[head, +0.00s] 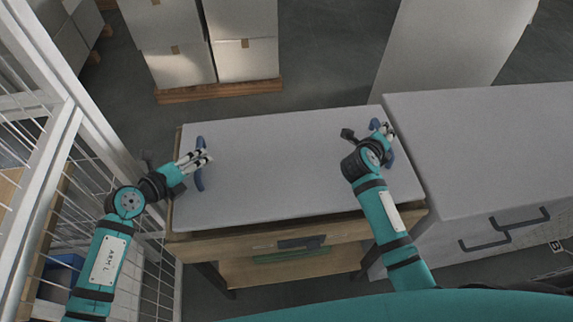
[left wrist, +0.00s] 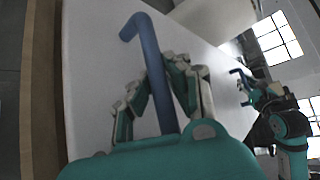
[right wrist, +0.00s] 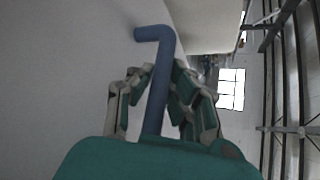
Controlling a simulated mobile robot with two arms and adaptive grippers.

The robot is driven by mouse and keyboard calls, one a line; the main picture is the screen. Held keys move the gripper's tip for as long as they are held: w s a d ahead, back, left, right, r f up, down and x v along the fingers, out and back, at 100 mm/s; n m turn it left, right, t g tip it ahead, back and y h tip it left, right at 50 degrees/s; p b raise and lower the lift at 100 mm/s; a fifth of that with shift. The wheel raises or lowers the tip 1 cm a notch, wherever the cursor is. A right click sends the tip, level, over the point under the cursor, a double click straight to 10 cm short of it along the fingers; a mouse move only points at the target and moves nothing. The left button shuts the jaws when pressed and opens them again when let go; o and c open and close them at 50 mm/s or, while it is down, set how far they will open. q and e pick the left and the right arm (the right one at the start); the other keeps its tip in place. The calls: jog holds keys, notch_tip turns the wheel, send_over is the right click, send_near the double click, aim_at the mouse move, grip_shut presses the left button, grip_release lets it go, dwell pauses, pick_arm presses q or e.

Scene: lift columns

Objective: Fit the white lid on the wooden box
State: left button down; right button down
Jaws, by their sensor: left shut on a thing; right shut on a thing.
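The white lid (head: 280,165) is a large flat panel with a blue handle near each end. It lies over the wooden box (head: 255,241), whose rim shows along the left and front edges. I cannot tell whether the lid is seated or just above the rim. My left gripper (head: 205,158) is shut on the left blue handle (head: 199,180); in the left wrist view the handle (left wrist: 147,48) passes between the fingers. My right gripper (head: 388,132) is shut on the right blue handle (right wrist: 155,85), which the gripper partly hides in the head view.
A grey cabinet (head: 490,150) with dark handles stands close on the right. A white wire cage (head: 62,125) stands on the left beside my left arm. Stacked cartons on a wooden pallet (head: 220,90) and a pale panel (head: 440,45) stand behind. Floor is clear between.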

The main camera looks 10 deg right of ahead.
pick_arm(q)
jog(key=shift+w+a+r, duration=0.15)
jog(key=shift+w+r, duration=0.1)
jog(key=shift+r, duration=0.2)
pick_arm(e)
jog(key=shift+w+a+r, duration=0.15)
jog(key=shift+w+r, duration=0.05)
jog(key=shift+r, duration=0.2)
pick_arm(q)
jog(key=shift+w+a+f, duration=0.2)
jog(key=shift+a, duration=0.1)
pick_arm(e)
jog(key=shift+w+a+f, duration=0.1)
jog(key=shift+w+a, duration=0.1)
jog(key=shift+a, duration=0.1)
jog(key=shift+d, duration=0.1)
pick_arm(q)
jog(key=shift+s+d+r, duration=0.1)
jog(key=shift+d, duration=0.05)
pick_arm(e)
jog(key=shift+s, duration=0.1)
pick_arm(q)
jog(key=shift+f, duration=0.2)
pick_arm(e)
jog(key=shift+f, duration=0.15)
